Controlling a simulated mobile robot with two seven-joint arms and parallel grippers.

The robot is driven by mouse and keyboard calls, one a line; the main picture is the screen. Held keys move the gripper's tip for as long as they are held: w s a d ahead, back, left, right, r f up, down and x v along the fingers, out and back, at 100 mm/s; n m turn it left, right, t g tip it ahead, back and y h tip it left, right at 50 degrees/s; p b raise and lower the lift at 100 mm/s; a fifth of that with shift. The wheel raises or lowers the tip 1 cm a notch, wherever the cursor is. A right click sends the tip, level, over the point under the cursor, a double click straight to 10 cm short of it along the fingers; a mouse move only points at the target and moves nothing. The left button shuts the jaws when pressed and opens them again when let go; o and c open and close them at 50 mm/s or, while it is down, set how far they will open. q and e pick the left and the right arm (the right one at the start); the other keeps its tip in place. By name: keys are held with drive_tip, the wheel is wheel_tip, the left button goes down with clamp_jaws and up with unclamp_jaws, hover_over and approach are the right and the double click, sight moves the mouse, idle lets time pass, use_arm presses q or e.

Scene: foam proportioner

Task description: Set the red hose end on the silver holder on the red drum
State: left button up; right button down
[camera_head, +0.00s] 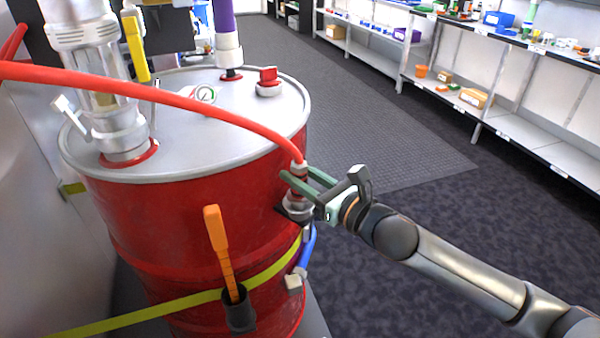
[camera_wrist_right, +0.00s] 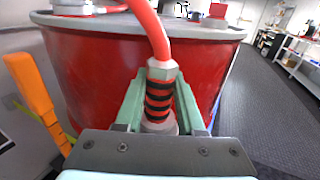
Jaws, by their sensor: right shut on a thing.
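The red drum (camera_head: 190,225) stands at left centre with a silver lid. The red hose (camera_head: 170,97) arches across from the left and comes down at the drum's right side. My right gripper (camera_head: 297,180) is shut on the hose end (camera_head: 299,168), which is red with dark bands in the right wrist view (camera_wrist_right: 159,95). The silver holder (camera_head: 297,207) is on the drum's side directly under the hose end. The hose end looks upright and in line with it; whether it is fully seated is hidden by the fingers. My left gripper is not in view.
An orange-handled tool (camera_head: 218,240) sits in a dark holder on the drum front, near a yellow strap (camera_head: 160,306) and a blue-handled item (camera_head: 306,250). Pipe fittings (camera_head: 105,80) rise from the lid. Shelves (camera_head: 500,75) stand far right; floor between is clear.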

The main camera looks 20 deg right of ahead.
drive_tip(key=shift+f+b, duration=0.45)
drive_tip(key=shift+f, duration=0.15)
idle(0.3)
drive_tip(key=c, duration=0.8)
unclamp_jaws()
drive_tip(key=shift+c, duration=0.2)
drive_tip(key=shift+o, duration=0.2)
drive_tip(key=shift+s+d+f, duration=0.1)
drive_tip(key=shift+v, duration=1.3)
drive_tip(key=b+v, duration=0.3)
drive_tip(key=v, duration=0.5)
